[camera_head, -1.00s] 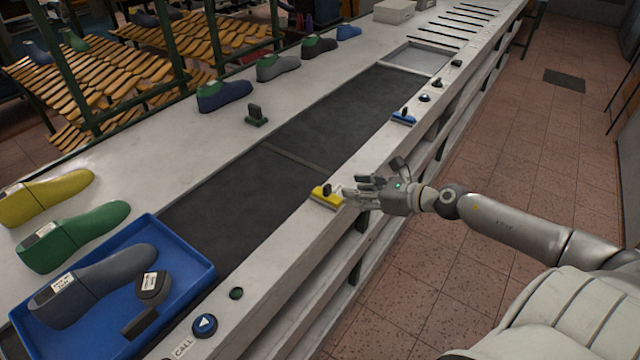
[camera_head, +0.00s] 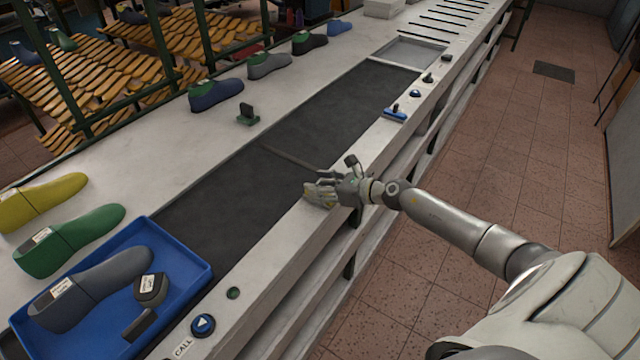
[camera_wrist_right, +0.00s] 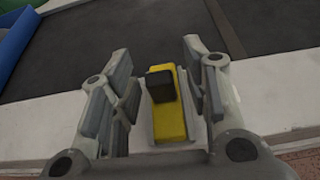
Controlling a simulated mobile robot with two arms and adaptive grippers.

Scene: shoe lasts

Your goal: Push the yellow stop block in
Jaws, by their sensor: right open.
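The yellow stop block (camera_wrist_right: 167,112) sits on the light rim of the conveyor bench, with a dark knob on top. In the right wrist view it lies between the two open fingers of my right gripper (camera_wrist_right: 158,95), with gaps on both sides. In the head view my right gripper (camera_head: 318,190) covers most of the block; only a little yellow (camera_head: 309,187) shows. Whether the gripper's palm touches the block I cannot tell. My left gripper is not in view.
The dark conveyor belt (camera_head: 215,205) runs beside the rim. A blue stop block (camera_head: 395,113) is farther along the rim. A blue tray (camera_head: 200,283) with a grey last (camera_head: 95,288) stands at the near left. A call button (camera_head: 203,324) is on the near rim.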

